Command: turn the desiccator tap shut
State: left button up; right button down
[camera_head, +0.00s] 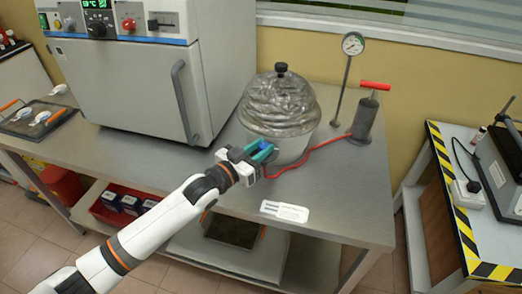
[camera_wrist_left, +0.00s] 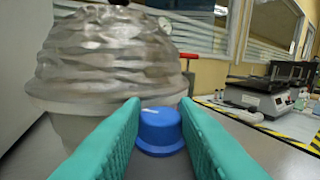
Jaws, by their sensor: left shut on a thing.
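The desiccator (camera_head: 280,105) stands on the steel bench, a clear ribbed dome with a black knob on a pale bowl. It fills the left of the left wrist view (camera_wrist_left: 105,60). Its tap is a round blue knob (camera_wrist_left: 160,130) at the bowl's front; a bit of blue shows in the head view (camera_head: 264,146). My left gripper (camera_head: 264,152) is at the tap, its teal fingers on either side of the blue knob and shut on it. The fingers partly hide the tap in the head view. My right gripper is not in view.
A red hose (camera_head: 315,150) runs from near the tap to a hand pump (camera_head: 365,117) with a red handle. A pressure gauge (camera_head: 352,44) stands behind. A large oven (camera_head: 130,90) is at left. A white label (camera_head: 284,211) lies on the bench (camera_head: 335,205).

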pick_arm(q)
jog(key=m+g+h+b, duration=0.1)
jog(key=m+g+h, duration=0.1)
jog(key=m+g+h+b, duration=0.1)
jog(key=shift+w+a+g+b, duration=0.25)
jog(key=shift+w+g+b, duration=0.05)
jog(key=shift+g, duration=0.1)
jog(key=m+g+h+b, duration=0.1)
jog(key=g, duration=0.1)
jog(key=m+g+h, duration=0.1)
jog(key=m+g, duration=0.1)
jog(key=g, duration=0.1)
jog(key=shift+w+m+b, duration=0.2)
jog(key=shift+m+b, duration=0.1)
jog(key=shift+b, duration=0.05)
jog(key=shift+w+m+g+h+b, duration=0.1)
jog(key=shift+m+g+h+b, duration=0.65)
jog(key=shift+g, duration=0.75)
jog(key=shift+r+m+y, duration=0.1)
jog(key=shift+m+y, duration=0.15)
jog(key=o, duration=1)
